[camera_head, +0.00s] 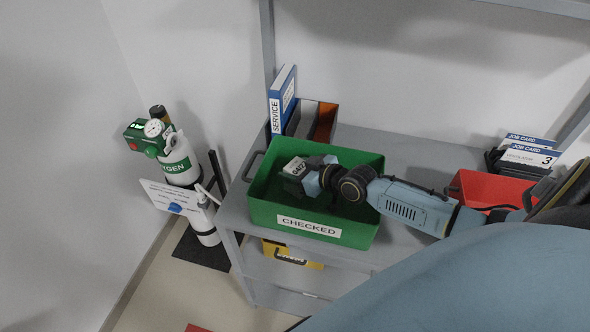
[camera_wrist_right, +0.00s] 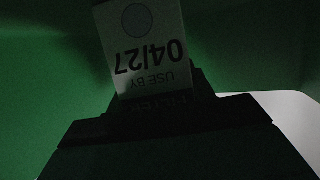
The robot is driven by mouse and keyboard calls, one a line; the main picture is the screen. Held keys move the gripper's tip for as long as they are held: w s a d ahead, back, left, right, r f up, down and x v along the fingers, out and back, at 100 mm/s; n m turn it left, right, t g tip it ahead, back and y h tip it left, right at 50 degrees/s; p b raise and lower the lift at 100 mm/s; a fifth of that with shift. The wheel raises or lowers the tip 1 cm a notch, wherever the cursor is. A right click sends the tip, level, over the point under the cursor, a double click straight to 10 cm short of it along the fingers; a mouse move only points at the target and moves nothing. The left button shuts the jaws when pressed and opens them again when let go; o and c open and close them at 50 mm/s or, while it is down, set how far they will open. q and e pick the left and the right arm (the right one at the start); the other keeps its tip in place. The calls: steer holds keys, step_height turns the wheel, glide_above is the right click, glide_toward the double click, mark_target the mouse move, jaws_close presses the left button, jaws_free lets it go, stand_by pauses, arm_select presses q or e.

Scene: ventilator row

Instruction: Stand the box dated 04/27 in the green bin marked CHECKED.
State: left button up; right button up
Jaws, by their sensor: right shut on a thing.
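A small box (camera_head: 296,168) with a white label sits at the fingertips of my right gripper (camera_head: 311,181), inside the outline of the green bin marked CHECKED (camera_head: 308,225). In the right wrist view the box label (camera_wrist_right: 148,45) reads USE BY 04/27, upside down. The dark jaws of my right gripper (camera_wrist_right: 165,105) are shut on the box, with green bin wall (camera_wrist_right: 45,70) around them. The lower part of the box is hidden, so I cannot tell whether it touches the bin floor. My left gripper is not in view.
The bin stands on a grey shelf (camera_head: 231,213). A blue SERVICE binder (camera_head: 283,100) and an open holder (camera_head: 322,122) stand behind it. A red bin (camera_head: 482,188) and job cards (camera_head: 528,152) are at the right. An oxygen cylinder (camera_head: 178,163) stands left of the shelf.

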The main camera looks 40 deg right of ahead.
steer(key=shift+f, duration=0.1)
steer(key=o, duration=1)
steer(key=shift+c, duration=0.2)
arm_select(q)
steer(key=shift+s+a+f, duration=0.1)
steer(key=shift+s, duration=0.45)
arm_select(e)
steer(key=shift+s+r, duration=0.15)
steer(key=shift+r, duration=0.1)
steer(key=p+v, duration=0.1)
steer(key=v, duration=0.5)
steer(key=shift+s+d+r+p, duration=0.1)
steer(key=shift+s+d+p, duration=0.05)
steer(key=shift+s+p, duration=0.15)
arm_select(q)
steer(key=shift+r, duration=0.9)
arm_select(e)
steer(key=shift+s+d+r, duration=0.1)
steer(key=shift+s+r, duration=0.05)
steer(key=shift+s, duration=0.1)
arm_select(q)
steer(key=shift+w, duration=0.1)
